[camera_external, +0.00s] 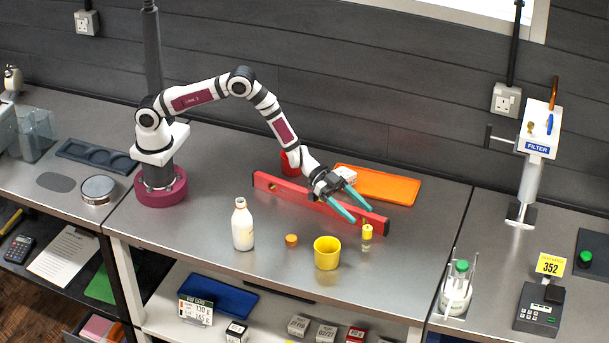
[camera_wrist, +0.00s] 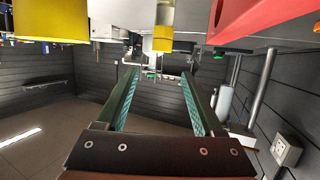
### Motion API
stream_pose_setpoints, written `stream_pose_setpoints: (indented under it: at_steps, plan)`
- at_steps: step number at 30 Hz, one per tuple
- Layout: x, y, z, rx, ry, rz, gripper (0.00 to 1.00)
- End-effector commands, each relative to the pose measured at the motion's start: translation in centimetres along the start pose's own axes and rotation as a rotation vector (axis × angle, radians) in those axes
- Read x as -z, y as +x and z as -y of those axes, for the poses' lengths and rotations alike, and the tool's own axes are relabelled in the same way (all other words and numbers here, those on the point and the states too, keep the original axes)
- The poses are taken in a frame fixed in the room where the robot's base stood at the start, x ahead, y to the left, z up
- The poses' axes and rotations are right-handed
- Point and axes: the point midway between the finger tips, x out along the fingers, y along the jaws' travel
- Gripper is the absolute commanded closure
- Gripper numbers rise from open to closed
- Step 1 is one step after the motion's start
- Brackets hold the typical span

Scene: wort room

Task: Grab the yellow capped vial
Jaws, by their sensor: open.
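The yellow capped vial (camera_external: 367,231) stands upright on the steel bench, right of a yellow cup (camera_external: 327,253). My gripper (camera_external: 361,214) is open and empty, its two teal fingers pointing down and to the right toward the vial. The fingertips appear just behind and above the vial, with no clear contact. In the wrist view, which is upside down, the vial (camera_wrist: 162,42) hangs at the top centre, roughly in line with the gap between my open fingers (camera_wrist: 158,74). The yellow cup (camera_wrist: 42,18) is at its left.
A long red bar (camera_external: 275,187) lies under and behind my fingers; it also shows in the wrist view (camera_wrist: 262,16). An orange tray (camera_external: 390,187) lies behind it. A small orange-brown item (camera_external: 291,240) and a white bottle (camera_external: 242,227) stand left. The bench right of the vial is clear.

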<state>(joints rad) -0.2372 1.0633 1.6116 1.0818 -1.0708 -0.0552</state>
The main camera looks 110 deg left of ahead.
Motion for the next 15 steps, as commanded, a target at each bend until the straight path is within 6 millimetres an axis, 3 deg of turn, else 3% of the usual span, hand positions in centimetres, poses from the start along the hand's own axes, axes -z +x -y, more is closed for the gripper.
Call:
stream_pose_setpoints:
  at_steps: [6, 12, 15]
  plan:
    - [-3.2, 1.2, 0.0, 0.001, -0.001, 0.001, 0.31]
    - [-3.0, 5.3, -0.1, 0.0, 0.003, 0.0, 0.31]
    - [-2.9, 5.9, 0.0, 0.001, 0.001, 0.0, 0.31]
